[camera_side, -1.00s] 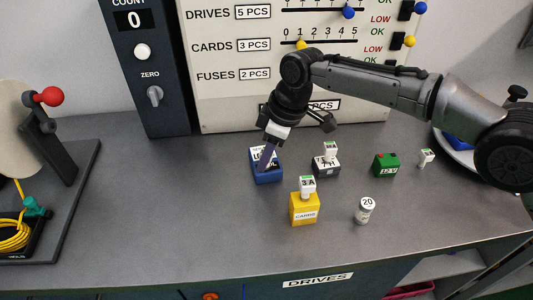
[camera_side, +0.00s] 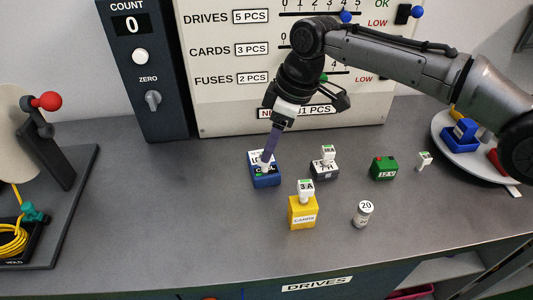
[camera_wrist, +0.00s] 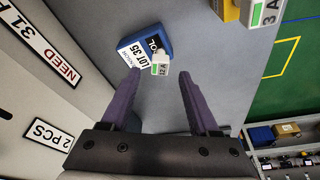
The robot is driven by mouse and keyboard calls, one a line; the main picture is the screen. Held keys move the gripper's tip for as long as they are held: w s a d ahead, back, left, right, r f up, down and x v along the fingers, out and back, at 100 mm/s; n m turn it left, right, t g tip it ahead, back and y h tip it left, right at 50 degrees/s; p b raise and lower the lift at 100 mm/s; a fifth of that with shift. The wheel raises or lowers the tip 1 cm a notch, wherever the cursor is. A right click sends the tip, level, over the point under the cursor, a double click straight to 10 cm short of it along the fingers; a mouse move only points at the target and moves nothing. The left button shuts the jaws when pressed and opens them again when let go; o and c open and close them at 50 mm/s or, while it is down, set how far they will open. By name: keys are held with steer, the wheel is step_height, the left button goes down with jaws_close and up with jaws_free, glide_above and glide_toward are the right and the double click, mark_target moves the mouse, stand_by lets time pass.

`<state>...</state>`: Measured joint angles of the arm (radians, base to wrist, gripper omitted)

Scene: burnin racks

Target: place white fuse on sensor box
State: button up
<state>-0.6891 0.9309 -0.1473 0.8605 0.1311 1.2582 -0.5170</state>
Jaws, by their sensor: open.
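A blue box (camera_side: 265,178) with a white label stands on the bench, left of the other boxes. In the wrist view the fuse (camera_wrist: 160,65) is at the near edge of the blue box (camera_wrist: 152,40), beyond my fingertips. My gripper (camera_side: 268,157) is open above the blue box; its purple fingers (camera_wrist: 158,74) are spread apart and empty.
A yellow box (camera_side: 302,216) bears a white 3 A fuse (camera_side: 306,189). A black box (camera_side: 325,173) bears another white fuse (camera_side: 328,153). A green box (camera_side: 384,170), a loose white fuse (camera_side: 424,160) and a white cylinder (camera_side: 363,214) stand to the right. The bench's left middle is clear.

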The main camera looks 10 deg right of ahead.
steer(key=v, duration=0.6)
steer(key=s+d+r+m+t, duration=0.1)
steer(key=s+d+r+m, duration=0.2)
steer(key=d, duration=0.6)
steer(key=s+d+r+m+t+h, duration=0.1)
steer(key=s+d+r+m, duration=0.2)
steer(key=d, duration=0.6)
steer(key=s+d+r+m, duration=0.1)
steer(key=s+d+r, duration=0.2)
steer(key=d+r, duration=0.35)
steer(key=s+d+f+m, duration=0.2)
steer(key=s+d+f, duration=0.2)
steer(key=s, duration=0.3)
steer(key=s+d+f+m+t+h, duration=0.1)
steer(key=s+d+f+m, duration=0.1)
steer(key=s+d+f, duration=0.2)
steer(key=s+d+f+m+t+h, duration=0.1)
steer(key=s+d+f, duration=0.3)
steer(key=s+d, duration=0.5)
steer(key=shift+s+f+m, duration=0.35)
steer(key=shift+s+m, duration=0.45)
steer(key=shift+s, duration=0.15)
